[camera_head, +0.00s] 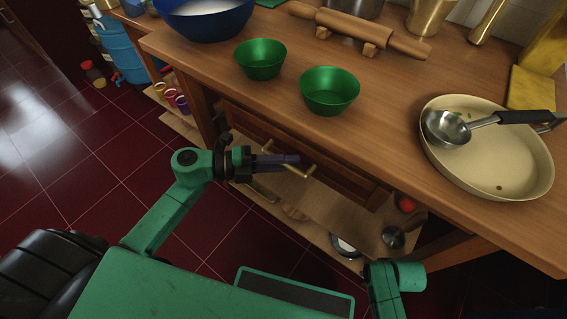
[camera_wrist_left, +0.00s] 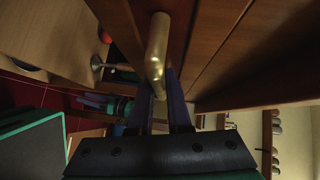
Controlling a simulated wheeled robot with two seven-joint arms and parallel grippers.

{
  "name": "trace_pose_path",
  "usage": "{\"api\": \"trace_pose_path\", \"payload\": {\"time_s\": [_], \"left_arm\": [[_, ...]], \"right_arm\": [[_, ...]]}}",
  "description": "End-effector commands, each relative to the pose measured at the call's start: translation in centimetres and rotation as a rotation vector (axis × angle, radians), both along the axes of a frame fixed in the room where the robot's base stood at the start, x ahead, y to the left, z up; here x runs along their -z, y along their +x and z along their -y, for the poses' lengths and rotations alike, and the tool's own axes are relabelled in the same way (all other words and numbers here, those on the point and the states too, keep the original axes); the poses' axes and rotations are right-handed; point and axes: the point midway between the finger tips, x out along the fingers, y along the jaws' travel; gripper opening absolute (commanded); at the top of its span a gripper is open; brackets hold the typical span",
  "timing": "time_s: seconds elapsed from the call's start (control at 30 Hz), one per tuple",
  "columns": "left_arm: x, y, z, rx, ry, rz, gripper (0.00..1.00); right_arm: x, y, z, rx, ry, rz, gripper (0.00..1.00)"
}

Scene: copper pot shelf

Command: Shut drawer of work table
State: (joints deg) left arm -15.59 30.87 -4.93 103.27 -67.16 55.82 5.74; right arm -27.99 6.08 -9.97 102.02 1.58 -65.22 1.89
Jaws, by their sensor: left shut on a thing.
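The work table (camera_head: 390,133) has a wooden drawer (camera_head: 342,176) under its top, with a brass bar handle (camera_head: 308,171). The drawer front is mostly under the tabletop edge; I cannot tell how far it stands out. My left gripper (camera_head: 290,161) is shut on the handle, its dark fingers partly covering the bar. In the left wrist view the handle (camera_wrist_left: 157,45) runs between the fingers of the left gripper (camera_wrist_left: 160,88), in front of brown wood panels. Part of my right arm shows at the bottom right of the head view; its gripper is not visible.
Two green bowls (camera_head: 261,58) (camera_head: 330,90) stand near the tabletop's front edge. A cream pan (camera_head: 500,178) with a ladle (camera_head: 450,127) is at the right. A rolling pin (camera_head: 360,30) lies behind. A lower shelf (camera_head: 300,217) holds several items.

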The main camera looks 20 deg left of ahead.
Motion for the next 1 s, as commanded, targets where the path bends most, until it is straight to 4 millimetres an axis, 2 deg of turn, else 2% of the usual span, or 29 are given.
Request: {"api": "trace_pose_path", "payload": {"time_s": [0.1, 0.13, 0.17, 0.2, 0.73, 0.87, 1.0], "left_arm": [[-0.1, 0.1, -0.1, -0.005, -0.001, 0.003, 0.00], [-0.1, 0.1, -0.1, -0.005, -0.001, 0.003, 0.28], [-0.1, 0.1, -0.1, -0.005, -0.001, 0.003, 0.39], [-0.1, 0.1, -0.1, -0.004, -0.001, 0.003, 0.45], [-0.2, 0.0, -0.3, -0.002, -0.002, 0.004, 0.45], [-0.3, -0.6, -1.6, -0.002, -0.001, 0.001, 0.45], [-0.7, -1.8, -4.5, -0.004, 0.003, -0.003, 0.45]], "right_arm": [[0.1, -0.2, 0.0, 0.000, 0.000, -0.003, 0.50], [0.1, -0.2, 0.0, 0.000, 0.000, -0.004, 0.50], [0.1, -0.2, 0.0, 0.000, 0.000, -0.004, 0.50], [0.1, -0.3, 0.0, 0.000, 0.000, -0.005, 0.50], [0.1, -0.5, -0.1, -0.001, 0.001, -0.009, 0.50], [0.0, -0.5, -0.1, -0.001, 0.002, -0.006, 0.50], [0.4, -0.7, 0.0, 0.001, 0.001, -0.006, 0.50]]}}
